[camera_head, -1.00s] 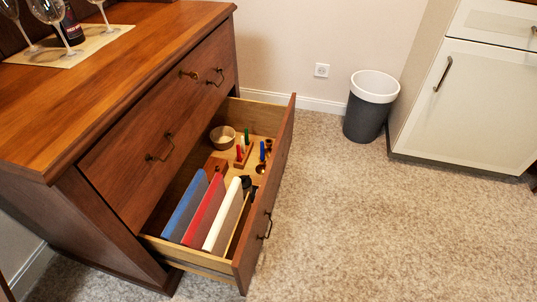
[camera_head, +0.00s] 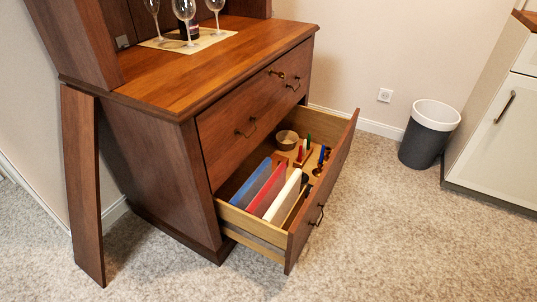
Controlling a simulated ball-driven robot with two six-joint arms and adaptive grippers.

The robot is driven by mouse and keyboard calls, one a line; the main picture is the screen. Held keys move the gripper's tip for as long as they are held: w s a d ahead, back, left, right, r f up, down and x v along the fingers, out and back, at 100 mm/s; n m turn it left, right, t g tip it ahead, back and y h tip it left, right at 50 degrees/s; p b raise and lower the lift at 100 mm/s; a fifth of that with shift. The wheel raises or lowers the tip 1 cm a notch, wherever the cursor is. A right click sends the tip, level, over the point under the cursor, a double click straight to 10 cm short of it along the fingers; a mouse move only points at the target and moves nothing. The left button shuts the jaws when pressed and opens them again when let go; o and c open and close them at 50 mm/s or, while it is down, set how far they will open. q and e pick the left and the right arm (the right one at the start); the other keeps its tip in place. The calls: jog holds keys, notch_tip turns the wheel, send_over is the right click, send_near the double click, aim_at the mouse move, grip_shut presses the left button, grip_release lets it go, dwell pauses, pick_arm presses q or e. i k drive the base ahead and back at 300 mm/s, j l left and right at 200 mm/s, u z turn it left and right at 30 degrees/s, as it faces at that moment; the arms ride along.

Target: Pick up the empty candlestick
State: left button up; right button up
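The lower drawer (camera_head: 335,192) of a wooden hutch stands open. Small brass-coloured candlestick parts (camera_head: 317,171) show at its right side, beside a blue candle (camera_head: 322,154). They are too small for me to tell which candlestick is empty. A wooden holder (camera_head: 303,157) with thin red and green candles stands to their left. Neither of my grippers is in view.
The drawer also holds a round bowl (camera_head: 287,139) and blue, red and white upright folders (camera_head: 283,195). Glasses (camera_head: 185,12) stand on a mat on the hutch top (camera_head: 190,75). A wooden panel (camera_head: 84,185) stands at left. A bin (camera_head: 428,135) stands at right; carpet between is clear.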

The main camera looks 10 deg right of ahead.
aim_at(327, 155)
jog(key=u, duration=0.4)
jog(key=l+u, duration=0.1)
jog(key=u, duration=0.75)
jog(key=l+u, duration=0.15)
jog(key=u, duration=0.7)
jog(key=l+u, duration=0.1)
jog(key=u, duration=0.35)
jog(key=k+l, duration=0.25)
jog(key=l, duration=0.2)
jog(key=k+l, duration=0.25)
jog(key=l, duration=0.2)
jog(key=k+l+u, duration=0.1)
jog(key=k+l, duration=0.15)
jog(key=l, duration=0.2)
jog(key=k+l, duration=0.25)
jog(key=l, duration=0.2)
jog(key=k+l, duration=0.25)
jog(key=l, duration=0.2)
jog(key=k+l+u, duration=0.1)
jog(key=k+l, duration=0.15)
jog(key=l, duration=0.15)
